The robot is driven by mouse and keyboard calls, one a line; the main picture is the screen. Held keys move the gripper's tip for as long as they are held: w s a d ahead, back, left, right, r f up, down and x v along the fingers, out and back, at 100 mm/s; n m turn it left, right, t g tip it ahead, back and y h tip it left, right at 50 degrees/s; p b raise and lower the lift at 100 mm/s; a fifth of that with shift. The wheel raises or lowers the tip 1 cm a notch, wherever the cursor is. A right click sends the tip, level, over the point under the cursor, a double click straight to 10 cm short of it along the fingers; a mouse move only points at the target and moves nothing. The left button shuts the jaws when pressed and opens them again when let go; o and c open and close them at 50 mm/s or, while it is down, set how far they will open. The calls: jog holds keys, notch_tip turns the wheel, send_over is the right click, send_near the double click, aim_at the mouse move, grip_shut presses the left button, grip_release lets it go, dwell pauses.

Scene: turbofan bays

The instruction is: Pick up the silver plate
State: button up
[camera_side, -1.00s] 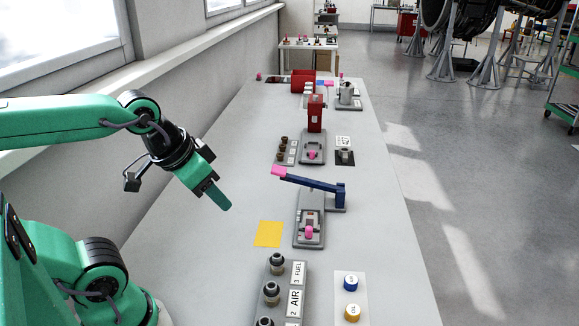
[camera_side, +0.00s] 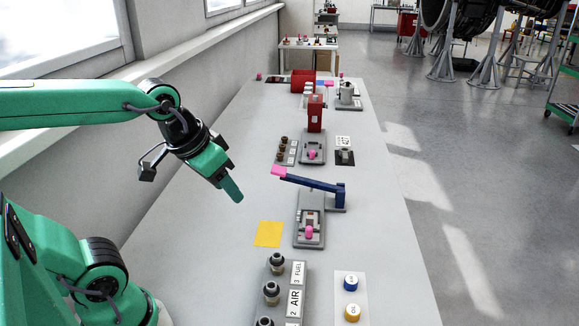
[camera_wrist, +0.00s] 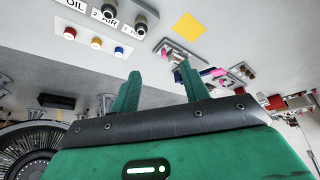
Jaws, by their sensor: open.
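My gripper (camera_side: 232,187) hangs in the air over the left part of the bench, above and left of the yellow square. In the wrist view my gripper (camera_wrist: 156,76) has its two green fingers apart with nothing between them. I cannot single out a silver plate for certain. A grey fixture (camera_side: 309,232) with small light parts and a pink knob (camera_side: 309,231) lies to the right of my gripper. The fixture also shows in the wrist view (camera_wrist: 181,54), beyond the fingertips.
A yellow square (camera_side: 268,234) lies flat beside the fixture. A blue lever (camera_side: 315,185) with a pink end stands behind it. A labelled block with dark knobs (camera_side: 285,294) and a pad with blue and yellow caps (camera_side: 351,298) are nearer. A red press (camera_side: 316,113) stands farther back.

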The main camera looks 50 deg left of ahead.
jog(key=w+a+f+n+g, duration=0.1)
jog(key=w+f+n+g, duration=0.1)
jog(key=w, duration=0.5)
jog(key=w+f+n+g, duration=0.1)
jog(key=w+n, duration=0.2)
jog(key=w, duration=0.5)
jog(key=w+f+n, duration=0.1)
jog(key=w+f, duration=0.2)
jog(key=w+a+f+n+g, duration=0.1)
jog(key=w+f, duration=0.2)
jog(key=f, duration=0.1)
jog(key=w+a+f+n+g, duration=0.1)
jog(key=w+f, duration=0.2)
jog(key=f, duration=0.1)
jog(key=shift+w, duration=0.3)
jog(key=shift+w+f, duration=0.15)
jog(key=shift+f, duration=0.1)
jog(key=shift+f, duration=0.1)
jog(key=shift+f, duration=1.2)
jog(key=shift+f, duration=0.1)
jog(key=shift+w+f, duration=0.1)
jog(key=shift+f, duration=2.45)
